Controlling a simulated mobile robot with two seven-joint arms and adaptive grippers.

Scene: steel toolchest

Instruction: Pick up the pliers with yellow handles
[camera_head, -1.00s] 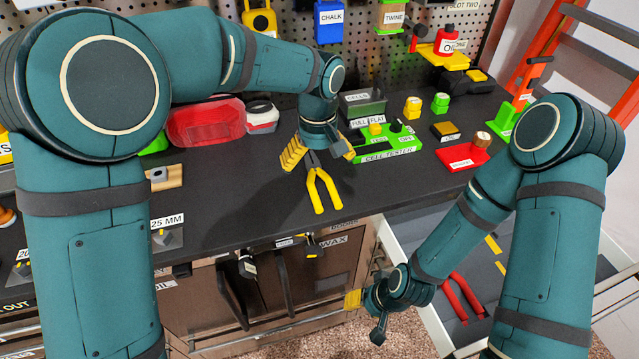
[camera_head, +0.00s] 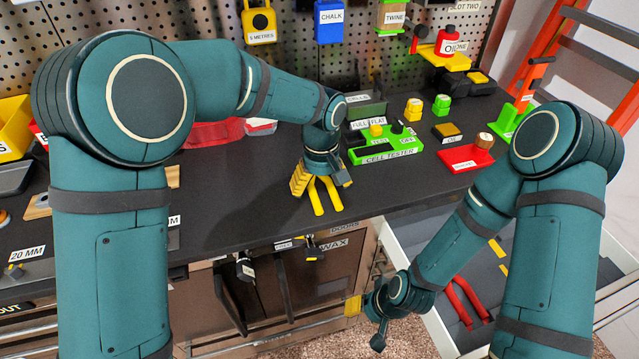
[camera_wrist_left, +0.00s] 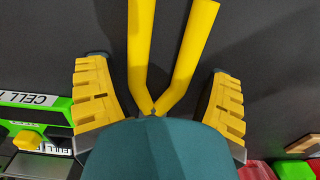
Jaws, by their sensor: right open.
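The pliers with yellow handles (camera_head: 328,195) lie on the dark worktop near its front edge, handles pointing to the front. My left gripper (camera_head: 321,182) is low over them and hides their head in the head view. In the left wrist view, the yellow handles (camera_wrist_left: 141,45) run between the yellow finger pads of my left gripper (camera_wrist_left: 156,80), with a gap on each side. The gripper is open and not closed on them. My own wrist body hides the pliers' jaws there. My right gripper (camera_head: 367,320) is open, low in front of the chest, away from the pliers.
A green cell tester (camera_head: 390,152) stands right of my left gripper, with a red stand (camera_head: 466,159) beyond it. A red bin (camera_head: 212,134) is behind my left arm. Red-handled pliers (camera_head: 466,301) lie in the open drawer at the right.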

